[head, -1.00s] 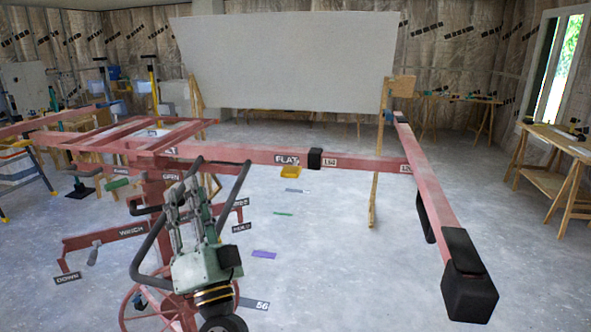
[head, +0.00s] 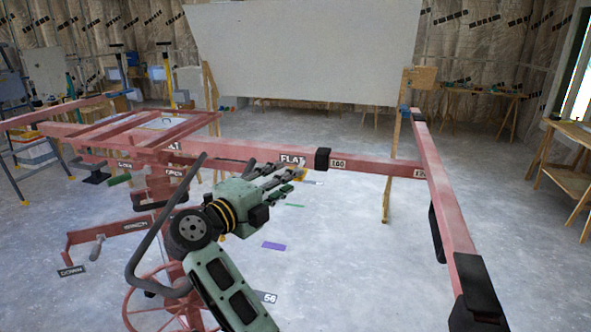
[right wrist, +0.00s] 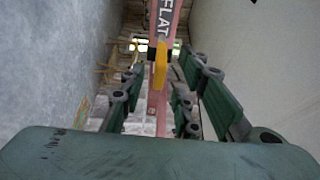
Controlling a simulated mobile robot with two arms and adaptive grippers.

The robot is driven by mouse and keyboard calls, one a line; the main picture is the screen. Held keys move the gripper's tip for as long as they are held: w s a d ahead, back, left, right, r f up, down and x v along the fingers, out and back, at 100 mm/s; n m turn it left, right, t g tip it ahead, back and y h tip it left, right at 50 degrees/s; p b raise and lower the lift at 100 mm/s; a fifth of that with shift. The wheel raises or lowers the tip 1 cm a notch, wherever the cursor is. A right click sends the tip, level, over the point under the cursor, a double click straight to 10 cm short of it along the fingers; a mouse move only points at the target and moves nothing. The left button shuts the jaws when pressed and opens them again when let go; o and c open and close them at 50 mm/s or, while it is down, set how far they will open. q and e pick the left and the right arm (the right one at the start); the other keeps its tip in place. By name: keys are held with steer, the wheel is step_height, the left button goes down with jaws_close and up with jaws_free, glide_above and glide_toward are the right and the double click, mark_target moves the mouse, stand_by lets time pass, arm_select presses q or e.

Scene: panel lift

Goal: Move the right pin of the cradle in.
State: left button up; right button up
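The red cradle's cross bar (head: 235,151) runs to the right, with a FLAT label (head: 291,160) and a black sleeve (head: 322,160) beside a 160 label. A small yellow part (head: 300,174), possibly the pin, shows just under the bar, mostly hidden behind my right gripper. The yellow part (right wrist: 160,67) shows clearly in the right wrist view, hanging at the bar ahead of the fingers. My right gripper (head: 285,175) is open, its fingers pointing right toward the yellow part. My left gripper is out of view.
The long right arm of the cradle (head: 447,195) has black end pads. A pale panel (head: 305,50) stands upright behind the lift. A bent grey handle (head: 160,235) and a red wheel (head: 150,300) are left of my right arm. Wooden trestle tables stand at the right.

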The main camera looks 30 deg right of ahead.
steer(key=p+x, duration=0.1)
steer(key=x, duration=0.3)
steer(key=shift+w+d, duration=0.1)
steer(key=shift+d, duration=0.25)
steer(key=shift+a, duration=0.1)
steer(key=shift+c, duration=0.5)
jaws_close()
